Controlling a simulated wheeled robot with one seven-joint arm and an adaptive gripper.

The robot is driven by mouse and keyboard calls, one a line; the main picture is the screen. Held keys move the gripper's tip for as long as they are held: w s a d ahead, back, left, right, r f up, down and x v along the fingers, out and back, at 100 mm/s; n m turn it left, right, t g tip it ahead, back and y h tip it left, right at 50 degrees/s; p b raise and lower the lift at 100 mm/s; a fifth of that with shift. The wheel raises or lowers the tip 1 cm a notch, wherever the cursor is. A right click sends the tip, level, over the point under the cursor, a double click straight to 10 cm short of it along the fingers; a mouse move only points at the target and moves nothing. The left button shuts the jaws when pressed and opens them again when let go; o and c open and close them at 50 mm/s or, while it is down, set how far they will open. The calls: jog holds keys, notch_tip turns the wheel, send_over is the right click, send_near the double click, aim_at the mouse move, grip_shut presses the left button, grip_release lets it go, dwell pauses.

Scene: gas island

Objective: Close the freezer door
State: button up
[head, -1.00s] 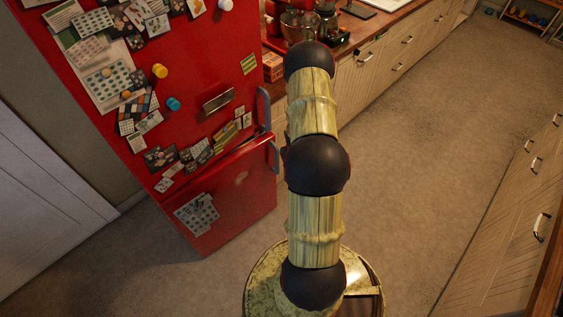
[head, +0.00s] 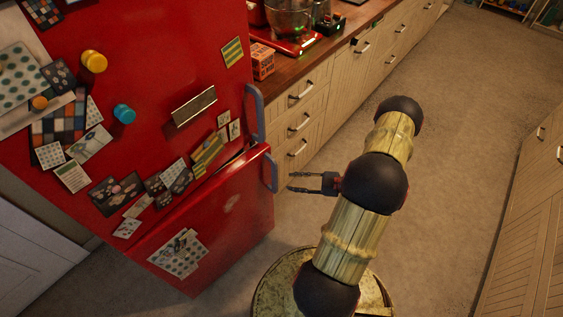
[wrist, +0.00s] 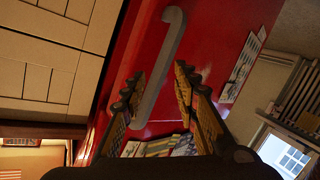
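The red fridge has a lower freezer door (head: 215,220) that stands slightly ajar. Its top edge juts out from the upper door (head: 160,70), with a dark gap showing. The freezer door's grey handle (head: 271,172) is on its right edge. My gripper (head: 291,182) is just right of this handle, its fingers pointing left, apart from it. In the wrist view my gripper (wrist: 160,78) is open and empty. A grey handle (wrist: 163,62) shows between and beyond its fingers against red; I cannot tell from this view how far off it is.
A grey upper-door handle (head: 254,112) is just above. Cream drawers (head: 300,115) under a wooden counter stand right of the fridge. Another cabinet row (head: 530,210) is at the far right. The floor (head: 440,150) between is clear. Magnets and cards cover the fridge.

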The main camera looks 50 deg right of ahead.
aim_at(274, 169)
notch_tip(274, 169, up, 6)
jog(key=m+t+y, duration=0.2)
jog(key=m, duration=0.2)
jog(key=b+x, duration=0.2)
jog(key=x, duration=0.6)
jog(key=shift+a+m, duration=0.2)
jog(key=shift+m, duration=0.2)
jog(key=shift+w+r, duration=0.1)
jog(key=shift+c, duration=0.8)
grip_shut()
